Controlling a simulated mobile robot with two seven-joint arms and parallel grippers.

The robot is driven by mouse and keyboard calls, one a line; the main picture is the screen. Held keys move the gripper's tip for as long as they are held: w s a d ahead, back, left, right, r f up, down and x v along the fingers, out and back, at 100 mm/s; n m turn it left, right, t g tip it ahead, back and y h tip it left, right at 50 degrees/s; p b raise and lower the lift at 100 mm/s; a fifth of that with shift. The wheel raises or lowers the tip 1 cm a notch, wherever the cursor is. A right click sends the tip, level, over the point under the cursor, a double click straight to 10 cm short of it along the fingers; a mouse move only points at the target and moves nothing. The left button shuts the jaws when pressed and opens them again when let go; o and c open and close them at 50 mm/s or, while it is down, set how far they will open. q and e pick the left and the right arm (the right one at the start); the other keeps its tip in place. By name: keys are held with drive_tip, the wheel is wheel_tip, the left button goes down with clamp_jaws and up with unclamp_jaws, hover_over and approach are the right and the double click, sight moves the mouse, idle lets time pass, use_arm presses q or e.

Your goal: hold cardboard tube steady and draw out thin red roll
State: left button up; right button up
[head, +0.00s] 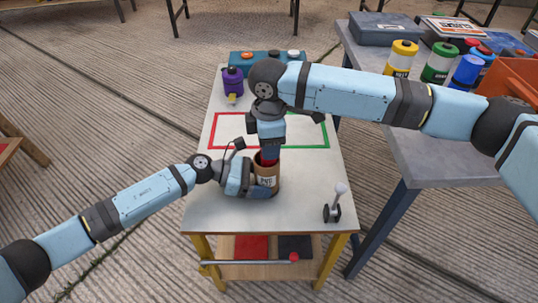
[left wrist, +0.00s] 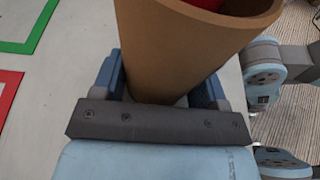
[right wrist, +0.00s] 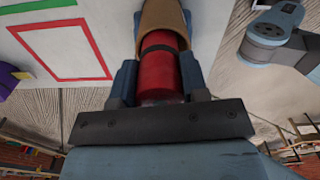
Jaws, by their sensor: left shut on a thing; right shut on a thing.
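The brown cardboard tube (head: 266,181) stands upright on the small white-topped table, with a printed label on its side. My left gripper (head: 262,190) is shut around its lower part from the left; the tube also fills the middle of the left wrist view (left wrist: 190,45). The red roll (right wrist: 161,75) is partly inside the tube, its upper part sticking out of the mouth, with a dark band around it. My right gripper (right wrist: 158,85) comes from above and is shut on the red roll. In the head view only a little red (head: 268,158) shows between gripper and tube.
Red (head: 213,131) and green (head: 327,131) outlined rectangles mark the tabletop behind the tube. A purple canister (head: 232,82) and a teal box (head: 248,58) stand at the back. A small stand with a pale knob (head: 335,203) is at the front right. A grey table (head: 420,150) with several canisters stands right.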

wheel_tip(320, 180, up, 10)
use_arm(q)
drive_tip(key=o, duration=0.8)
drive_tip(key=shift+a, duration=0.1)
